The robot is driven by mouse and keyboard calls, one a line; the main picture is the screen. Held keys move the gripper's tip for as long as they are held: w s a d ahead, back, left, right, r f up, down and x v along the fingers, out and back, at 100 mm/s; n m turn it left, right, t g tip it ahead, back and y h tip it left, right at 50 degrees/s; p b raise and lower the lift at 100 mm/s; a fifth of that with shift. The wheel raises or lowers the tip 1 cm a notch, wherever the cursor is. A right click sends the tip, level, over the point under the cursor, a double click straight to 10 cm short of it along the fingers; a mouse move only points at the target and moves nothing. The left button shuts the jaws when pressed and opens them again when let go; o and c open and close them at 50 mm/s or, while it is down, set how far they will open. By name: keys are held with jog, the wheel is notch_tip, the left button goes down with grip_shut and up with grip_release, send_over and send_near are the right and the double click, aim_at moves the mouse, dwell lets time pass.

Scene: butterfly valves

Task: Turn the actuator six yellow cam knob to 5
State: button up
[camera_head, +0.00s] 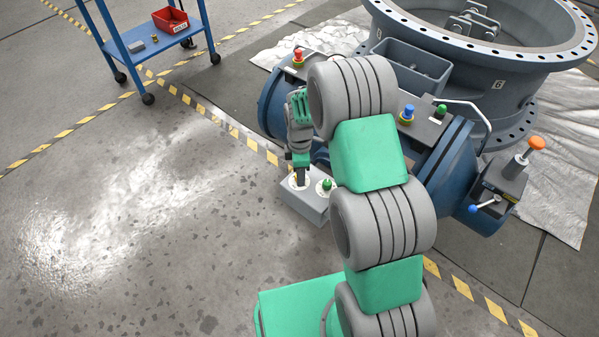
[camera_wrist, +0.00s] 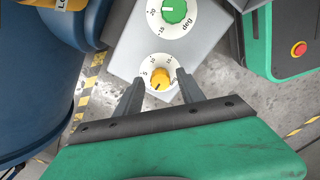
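The yellow cam knob (camera_wrist: 160,80) sits on a round white numbered dial on a grey box (camera_wrist: 205,30), in the wrist view's middle. A 5 shows at the dial's left; the knob's exact pointing is too small to read. A green knob (camera_wrist: 173,11) with a "deg" dial is above it. My gripper (camera_wrist: 159,76) is open, its dark fingertips on either side of the yellow knob with gaps visible; contact cannot be told. In the head view my gripper (camera_head: 300,180) points down at the grey box (camera_head: 312,205), hiding most of the yellow knob, beside the green knob (camera_head: 326,184).
The blue actuator (camera_head: 450,165) lies behind my arm, with a red button (camera_head: 298,56), a blue knob (camera_head: 407,113) and an orange-topped post (camera_head: 536,143). The large grey valve flange (camera_head: 480,50) bears a 6. A blue cart (camera_head: 150,42) stands far left. The left floor is clear.

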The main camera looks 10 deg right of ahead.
grip_shut()
jog(key=shift+m, duration=0.3)
dwell(0.4)
jog(key=m+p, duration=0.2)
jog(key=m, duration=0.3)
jog(key=shift+s+r, duration=0.1)
jog(key=m+p, duration=0.1)
jog(key=m, duration=0.5)
jog(key=shift+p, duration=0.35)
jog(key=shift+s, duration=0.1)
jog(key=shift+o, duration=0.6)
grip_release()
jog(key=shift+r+p, duration=1)
jog(key=shift+r, duration=2.8)
